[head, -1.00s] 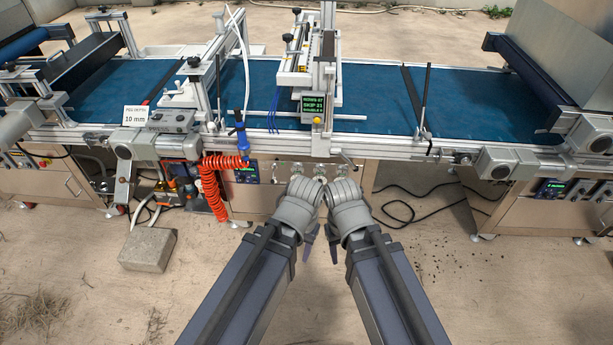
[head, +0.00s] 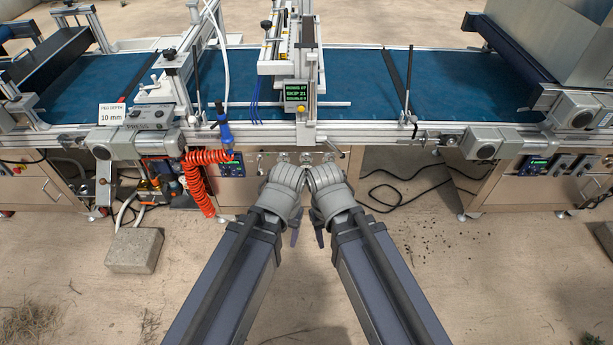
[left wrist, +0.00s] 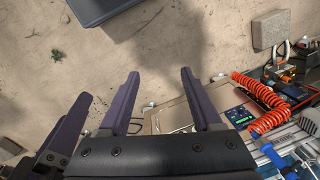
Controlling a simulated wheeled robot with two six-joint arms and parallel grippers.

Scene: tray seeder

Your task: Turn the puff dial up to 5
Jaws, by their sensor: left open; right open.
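Several small silver knobs sit in a row on the front panel below the belt in the head view, one of them a middle knob (head: 305,158). No label is readable there, so I cannot tell which is the puff dial. My left gripper (head: 294,237) and right gripper (head: 319,235) hang close together in front of this panel, apart from the knobs, their fingers partly hidden by my wrists. In the left wrist view the left gripper (left wrist: 160,77) is open and empty, with bare floor beyond its fingers. The right gripper is open, and nothing shows in it.
A blue conveyor belt (head: 365,85) crosses the scene under a seeder display (head: 296,92). A coiled orange hose (head: 198,182) hangs left of the knobs, beside a small control screen (head: 231,165). A concrete block (head: 134,250) lies on the floor at left.

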